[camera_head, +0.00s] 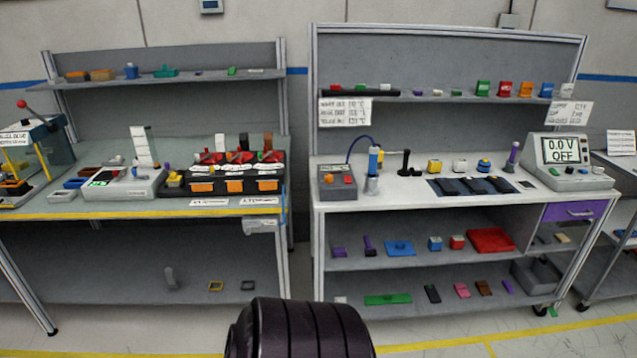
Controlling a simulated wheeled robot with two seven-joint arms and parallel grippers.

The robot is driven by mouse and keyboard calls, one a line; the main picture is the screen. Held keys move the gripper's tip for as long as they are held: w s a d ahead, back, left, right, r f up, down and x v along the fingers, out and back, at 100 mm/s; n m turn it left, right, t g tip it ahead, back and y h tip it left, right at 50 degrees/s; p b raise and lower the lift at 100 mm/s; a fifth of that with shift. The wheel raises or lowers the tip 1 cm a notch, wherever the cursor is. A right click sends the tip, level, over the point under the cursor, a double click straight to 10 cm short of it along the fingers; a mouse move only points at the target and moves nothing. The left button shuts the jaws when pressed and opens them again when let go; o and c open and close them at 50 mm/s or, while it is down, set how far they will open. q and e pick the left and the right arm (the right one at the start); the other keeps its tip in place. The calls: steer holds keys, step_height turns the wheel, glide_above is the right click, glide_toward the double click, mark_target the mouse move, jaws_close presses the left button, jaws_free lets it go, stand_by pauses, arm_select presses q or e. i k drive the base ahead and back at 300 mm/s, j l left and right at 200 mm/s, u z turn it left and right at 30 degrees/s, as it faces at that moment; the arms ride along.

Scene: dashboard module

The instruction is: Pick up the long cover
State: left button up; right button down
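I cannot tell for sure which object is the long cover. A long flat green piece (388,299) lies on the bottom shelf of the right bench. A long thin black piece (358,91) lies on that bench's upper shelf, with small red, green and white items at it. A dark rounded part of my own body shows at the bottom centre. Neither of my grippers is in view.
The right bench's white worktop (410,188) holds a grey button box (337,181), dark pads (472,187) and a meter (565,162). The left bench has a yellow front edge (120,214) and black-orange cases (235,180). A narrow gap separates the benches.

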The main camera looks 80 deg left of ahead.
mark_target(402, 297)
steer(key=u, duration=2.05)
steer(key=z, duration=4.35)
steer(key=u, duration=4.35)
